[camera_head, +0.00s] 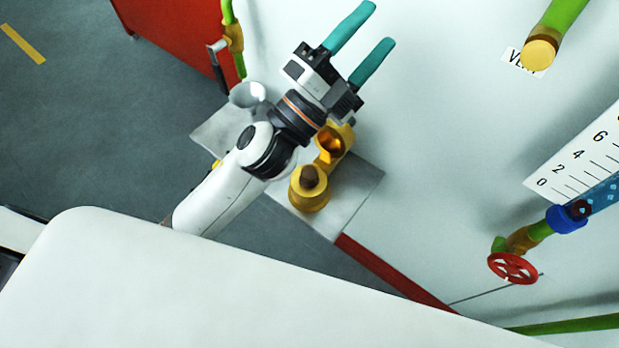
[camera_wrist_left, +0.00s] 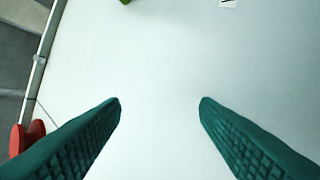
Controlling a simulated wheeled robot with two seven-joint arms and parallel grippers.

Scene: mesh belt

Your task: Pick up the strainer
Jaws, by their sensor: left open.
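No part is plainly marked as the strainer. A small shelf (camera_head: 353,192) carries a brass fitting with an open round mouth (camera_head: 331,146). In front of it stands a round brass piece (camera_head: 309,197) with a brown stub (camera_head: 310,177) on top; I cannot tell whether the stub is the strainer. My left gripper (camera_head: 383,24) has two green fingers, spread apart with nothing between them. It is beyond the shelf, facing the white wall, and its wrist partly covers the shelf. In the left wrist view the open fingers (camera_wrist_left: 160,101) frame only bare wall.
A white cup (camera_head: 247,95) stands at the shelf's left end. A green pipe with a brass valve (camera_head: 233,38) runs behind it. To the right are a brass-capped green pipe (camera_head: 541,53), a scale board (camera_head: 573,160) and a red handwheel (camera_head: 513,268). Wall space between is clear.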

